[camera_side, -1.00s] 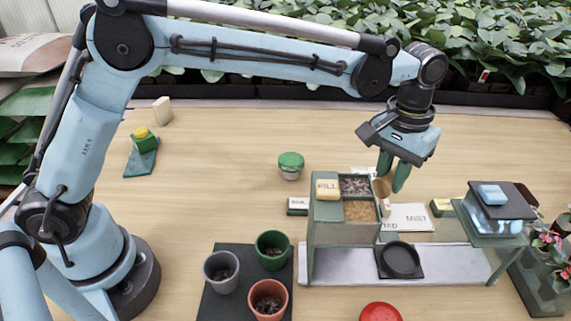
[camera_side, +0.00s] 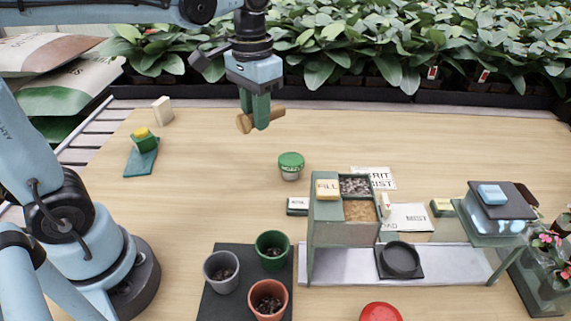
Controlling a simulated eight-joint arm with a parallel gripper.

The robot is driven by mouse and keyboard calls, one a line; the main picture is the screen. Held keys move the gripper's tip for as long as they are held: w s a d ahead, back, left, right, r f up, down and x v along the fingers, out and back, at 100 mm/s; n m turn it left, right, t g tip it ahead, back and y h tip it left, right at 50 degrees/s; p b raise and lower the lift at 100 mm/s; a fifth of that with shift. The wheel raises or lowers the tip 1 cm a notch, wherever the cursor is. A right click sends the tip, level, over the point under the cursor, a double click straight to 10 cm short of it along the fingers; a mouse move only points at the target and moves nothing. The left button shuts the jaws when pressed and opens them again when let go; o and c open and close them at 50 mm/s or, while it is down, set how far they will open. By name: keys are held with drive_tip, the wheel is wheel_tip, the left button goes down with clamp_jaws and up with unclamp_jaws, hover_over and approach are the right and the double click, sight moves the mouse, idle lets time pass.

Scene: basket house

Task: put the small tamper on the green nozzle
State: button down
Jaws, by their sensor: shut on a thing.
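My gripper (camera_side: 260,118) is shut on the small wooden tamper (camera_side: 243,124). It holds the tamper roughly level, high above the back middle of the table, with the round end to the left and the handle sticking out to the right. A green piece with a yellow top (camera_side: 143,140) stands on a teal base at the left of the table; it may be the green nozzle, but I cannot tell for sure. It is left of and below my gripper in the picture, apart from it.
A green-lidded jar (camera_side: 291,166) stands mid-table. A bin station (camera_side: 342,232) and a stand with a blue block (camera_side: 491,194) are at right. Several pots stand on a dark mat (camera_side: 218,300) in front. A pale block (camera_side: 162,111) stands at back left. The table's back middle is clear.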

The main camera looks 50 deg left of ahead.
drive_tip(key=shift+d+f, duration=0.2)
drive_tip(key=shift+f, duration=0.05)
drive_tip(key=w+d+f+m+t+h, duration=0.35)
drive_tip(key=d+m+t+h, duration=0.25)
drive_tip(key=d+m+h, duration=0.45)
wheel_tip(320, 180, up, 5)
drive_tip(key=a+m+t+h, duration=0.1)
drive_tip(key=a+m+h, duration=0.2)
drive_tip(key=h, duration=0.4)
hover_over(285, 155)
drive_tip(key=shift+a+f, duration=0.1)
drive_tip(key=shift+f, duration=5.1)
